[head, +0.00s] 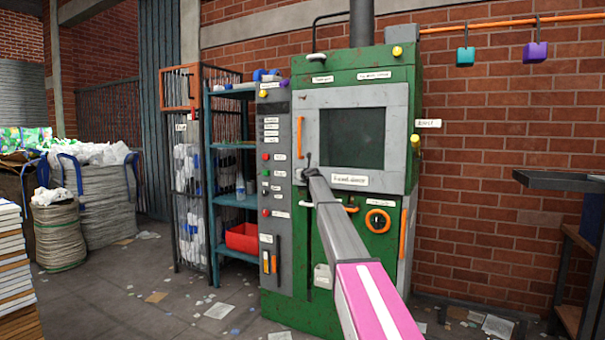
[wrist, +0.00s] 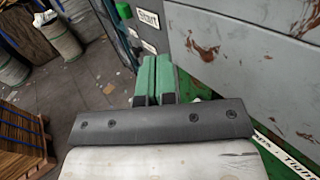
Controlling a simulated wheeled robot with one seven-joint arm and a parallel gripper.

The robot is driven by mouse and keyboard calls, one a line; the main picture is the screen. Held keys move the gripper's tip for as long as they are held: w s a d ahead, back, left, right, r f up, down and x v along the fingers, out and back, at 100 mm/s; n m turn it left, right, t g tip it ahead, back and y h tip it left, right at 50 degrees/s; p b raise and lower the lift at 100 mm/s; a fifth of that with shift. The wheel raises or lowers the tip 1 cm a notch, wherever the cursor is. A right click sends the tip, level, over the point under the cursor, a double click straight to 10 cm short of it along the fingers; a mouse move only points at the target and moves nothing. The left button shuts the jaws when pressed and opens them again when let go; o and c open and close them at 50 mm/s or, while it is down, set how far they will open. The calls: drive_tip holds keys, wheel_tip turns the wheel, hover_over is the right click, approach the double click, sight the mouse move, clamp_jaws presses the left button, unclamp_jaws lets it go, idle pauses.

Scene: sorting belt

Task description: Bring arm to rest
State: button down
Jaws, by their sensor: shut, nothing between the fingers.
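My arm reaches forward from the lower right of the head view toward the green machine (head: 440,75). My gripper (head: 308,160) is small there, in front of the machine's grey door frame, near its lower left corner. In the wrist view my gripper (wrist: 157,60) shows two green fingers side by side, shut with nothing between them. The machine's grey, rust-marked panel (wrist: 235,45) is close to the right of the fingers. I cannot tell whether the fingers touch it.
A grey control panel (head: 273,125) with labelled buttons adjoins the machine's left. A blue shelf (head: 232,200) holds a red bin (head: 242,238). Sacks (head: 60,235) stand at left; a dark metal tray (head: 560,181) juts in at right. Scraps litter the open floor.

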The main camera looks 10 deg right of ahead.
drive_tip(key=s+a, duration=0.4)
drive_tip(key=s, duration=0.2)
drive_tip(key=s+f+n+g, duration=0.9)
drive_tip(key=s+f+n, duration=0.9)
drive_tip(key=s+f, duration=1.65)
drive_tip(key=s+d+f+n+g+h, duration=0.1)
drive_tip(key=s+f+n, duration=0.4)
drive_tip(key=s, duration=0.7)
drive_tip(key=s+d+f+n+g+h, duration=0.2)
drive_tip(key=s+f, duration=0.5)
drive_tip(key=s, duration=0.6)
drive_tip(key=s+d+f+n+g+h, duration=0.2)
drive_tip(key=s+f+n+g, duration=0.3)
drive_tip(key=s, duration=0.7)
drive_tip(key=d+n, duration=0.1)
drive_tip(key=n, duration=0.1)
drive_tip(key=shift+s+f+n, duration=0.3)
drive_tip(key=shift+f, duration=0.1)
